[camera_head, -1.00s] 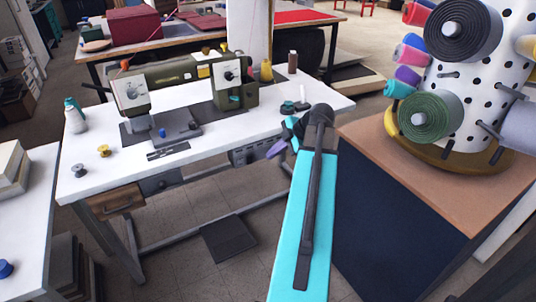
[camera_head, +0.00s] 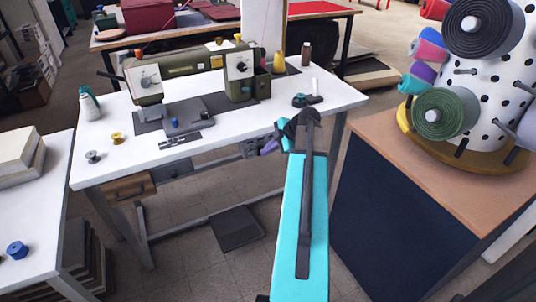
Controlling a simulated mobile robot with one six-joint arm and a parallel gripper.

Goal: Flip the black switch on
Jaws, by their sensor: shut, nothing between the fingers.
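My arm reaches forward from the bottom of the view to the front edge of the white sewing table (camera_head: 215,145). My gripper (camera_head: 267,147), with purple fingers, is shut and empty just below that edge. A grey control box (camera_head: 248,150) hangs under the tabletop, directly left of my fingers. My gripper and arm cover its right part. The black switch cannot be made out; it may be small or hidden on this box. I cannot tell whether the fingers touch the box.
A green sewing machine (camera_head: 190,65) stands on the table, with spools (camera_head: 117,138) and a spray bottle (camera_head: 90,104). A foot pedal (camera_head: 237,228) lies below. A dark blue cabinet (camera_head: 395,220) with a thread-roll stand (camera_head: 480,160) is close on the right.

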